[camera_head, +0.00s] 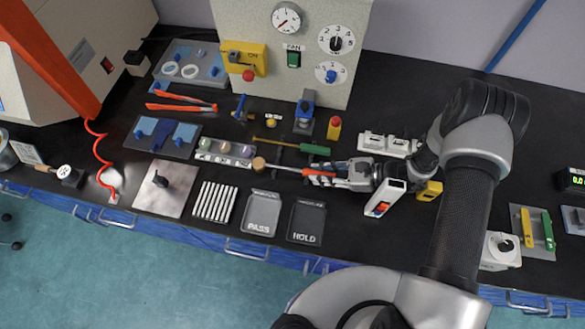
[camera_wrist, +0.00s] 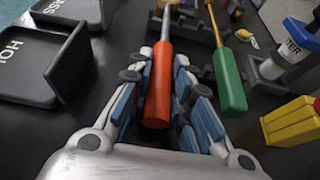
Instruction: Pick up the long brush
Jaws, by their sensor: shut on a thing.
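The long brush has a red-orange handle (camera_head: 318,173) and a thin shaft running left to a round tan head (camera_head: 259,164) in the head view. My gripper (camera_head: 322,178) is shut around the handle from the right. In the wrist view the handle (camera_wrist: 158,88) lies between the blue-padded fingers of my gripper (camera_wrist: 160,68).
A green-handled tool (camera_head: 314,149) with a brass-coloured shaft lies close behind the brush; its handle (camera_wrist: 229,82) is right of my fingers. PASS (camera_head: 261,212) and HOLD (camera_head: 306,220) trays stand in front.

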